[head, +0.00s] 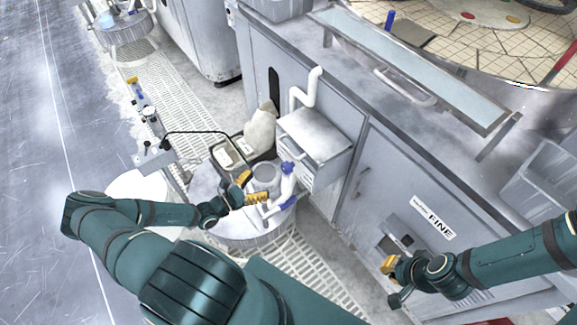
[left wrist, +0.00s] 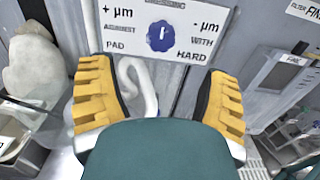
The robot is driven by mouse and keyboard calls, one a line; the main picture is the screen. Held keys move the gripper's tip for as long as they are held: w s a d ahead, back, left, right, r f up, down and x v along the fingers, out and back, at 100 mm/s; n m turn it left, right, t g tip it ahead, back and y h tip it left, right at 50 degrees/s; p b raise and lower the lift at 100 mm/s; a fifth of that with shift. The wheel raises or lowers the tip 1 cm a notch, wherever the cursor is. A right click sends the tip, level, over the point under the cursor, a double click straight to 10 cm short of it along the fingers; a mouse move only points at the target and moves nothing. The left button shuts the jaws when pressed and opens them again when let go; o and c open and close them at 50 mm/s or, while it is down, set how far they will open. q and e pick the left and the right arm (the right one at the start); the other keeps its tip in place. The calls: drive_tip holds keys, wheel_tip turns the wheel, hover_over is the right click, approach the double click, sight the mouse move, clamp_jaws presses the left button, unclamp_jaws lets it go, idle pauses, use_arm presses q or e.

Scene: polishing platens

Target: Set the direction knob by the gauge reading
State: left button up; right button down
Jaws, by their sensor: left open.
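The direction knob (left wrist: 161,36) is a blue scalloped dial with a short, nearly upright white mark. It sits in the middle of a white panel (left wrist: 205,45) marked "+ µm", "AGAINST PAD" on the left and "- µm", "WITH HARD" on the right. My left gripper (head: 252,188) is open and empty. Its yellow fingers also show in the left wrist view (left wrist: 158,98), spread apart below the knob and not touching it. I cannot make out a gauge reading. My right gripper (head: 391,276) is by the cabinet's lower front, its jaws unclear.
A round white stand (head: 245,232) holds a grey pot (head: 265,177) and a white bottle with a blue top (head: 288,187) close to my left gripper. A white box (head: 316,134) with a pipe juts from the cabinet. A "FINE" label (head: 433,218) is above my right gripper.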

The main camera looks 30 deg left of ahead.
sight(284, 169)
use_arm(q)
drive_tip(key=b+x, duration=0.1)
drive_tip(key=x, duration=1.1)
drive_tip(key=shift+w+d, duration=0.2)
drive_tip(key=shift+w, duration=0.05)
drive_tip(key=c, duration=1.2)
